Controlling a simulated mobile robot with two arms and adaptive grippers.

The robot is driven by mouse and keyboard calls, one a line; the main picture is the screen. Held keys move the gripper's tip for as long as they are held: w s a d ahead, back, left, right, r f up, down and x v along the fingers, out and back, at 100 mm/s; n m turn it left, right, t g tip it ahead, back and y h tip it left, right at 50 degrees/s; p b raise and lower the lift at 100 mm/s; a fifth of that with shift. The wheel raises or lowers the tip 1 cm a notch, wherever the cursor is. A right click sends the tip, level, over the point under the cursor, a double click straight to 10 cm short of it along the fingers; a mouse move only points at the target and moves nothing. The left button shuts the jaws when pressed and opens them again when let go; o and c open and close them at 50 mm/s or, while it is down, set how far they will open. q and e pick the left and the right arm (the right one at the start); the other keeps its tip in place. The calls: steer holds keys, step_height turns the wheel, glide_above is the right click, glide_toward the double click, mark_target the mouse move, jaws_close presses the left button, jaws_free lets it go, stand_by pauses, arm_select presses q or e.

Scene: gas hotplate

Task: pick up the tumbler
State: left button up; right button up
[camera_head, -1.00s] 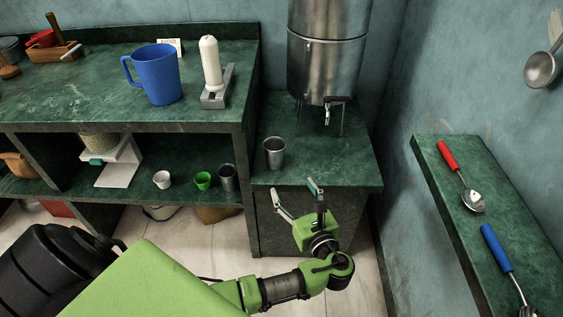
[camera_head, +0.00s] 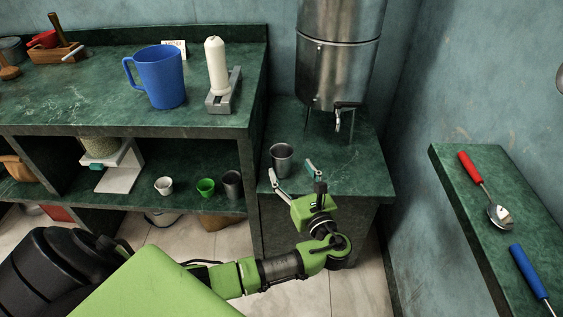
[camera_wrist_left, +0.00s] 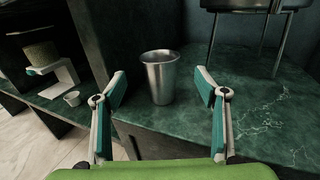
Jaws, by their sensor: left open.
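A steel tumbler (camera_head: 282,160) stands upright on the low green counter below the metal urn. In the left wrist view the tumbler (camera_wrist_left: 160,77) stands just beyond and between the fingertips. My left gripper (camera_head: 291,172) is open and empty, close to the tumbler on its near side. In the left wrist view the left gripper (camera_wrist_left: 161,88) has its fingers spread wide, with counter showing between each finger and the tumbler. My right gripper is not in these views. Another metal cup (camera_head: 232,184) stands on the shelf at left, so which one counts as the tumbler is less certain.
A metal urn (camera_head: 338,70) with a tap stands behind the tumbler. A shelf at left holds a green cup (camera_head: 205,187) and a white cup (camera_head: 164,186). A blue mug (camera_head: 161,78) stands on the upper counter. The low counter (camera_head: 355,178) is clear right of the tumbler.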

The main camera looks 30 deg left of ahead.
mark_target(282, 154)
arm_select(q)
steer(key=x, duration=0.3)
steer(key=shift+w+a+f, duration=0.1)
steer(key=shift+w+a, duration=0.1)
steer(key=shift+a, duration=0.05)
steer(key=shift+b+x, duration=0.75)
steer(key=shift+x, duration=1.6)
steer(key=c, duration=1.2)
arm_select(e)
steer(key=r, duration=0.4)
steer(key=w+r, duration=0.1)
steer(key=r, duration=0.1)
